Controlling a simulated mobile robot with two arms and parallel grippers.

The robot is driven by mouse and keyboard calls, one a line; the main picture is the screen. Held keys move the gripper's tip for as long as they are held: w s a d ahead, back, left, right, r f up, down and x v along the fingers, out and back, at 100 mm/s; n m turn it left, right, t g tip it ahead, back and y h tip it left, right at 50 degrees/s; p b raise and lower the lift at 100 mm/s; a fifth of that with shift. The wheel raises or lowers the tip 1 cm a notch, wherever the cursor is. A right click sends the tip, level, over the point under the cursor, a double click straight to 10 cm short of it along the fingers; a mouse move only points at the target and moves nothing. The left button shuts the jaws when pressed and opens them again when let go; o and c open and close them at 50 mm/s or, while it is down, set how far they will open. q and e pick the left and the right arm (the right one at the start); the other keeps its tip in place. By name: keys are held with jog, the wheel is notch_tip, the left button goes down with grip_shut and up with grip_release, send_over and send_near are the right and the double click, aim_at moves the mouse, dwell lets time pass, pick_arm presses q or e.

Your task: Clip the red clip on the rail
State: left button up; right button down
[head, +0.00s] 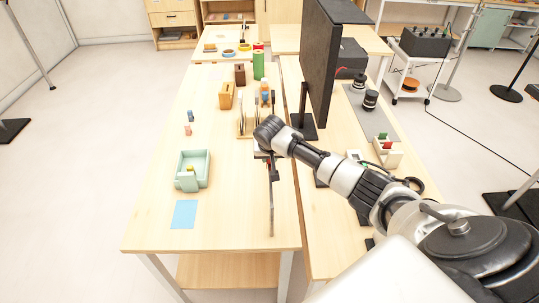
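My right arm comes in from the right, and its gripper (270,163) is over the right part of the near wooden table. The gripper is small and partly hidden by its own wrist, so I cannot tell whether its fingers are open or shut. A thin grey strip (271,212), which may be the rail, runs from below the gripper toward the table's front. I cannot tell whether the gripper touches it. A small red piece (387,145) shows at a pale box on the right table; I cannot tell whether it is the red clip. My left gripper is not in view.
A mint tray (207,168) and a blue sheet (184,214) lie at the left of the wooden table (150,225). A rack (242,128), wooden blocks (226,95) and a green cylinder (258,66) stand farther back. A tall black panel (320,60) stands right of them.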

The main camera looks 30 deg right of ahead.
jog(key=shift+f, duration=0.15)
dwell(0.6)
jog(key=c, duration=0.9)
grip_release()
jog(key=b+v, duration=0.1)
jog(key=v, duration=0.9)
jog(key=shift+a+r+b, duration=0.1)
jog(key=shift+r+b, duration=0.2)
jog(key=shift+r, duration=0.1)
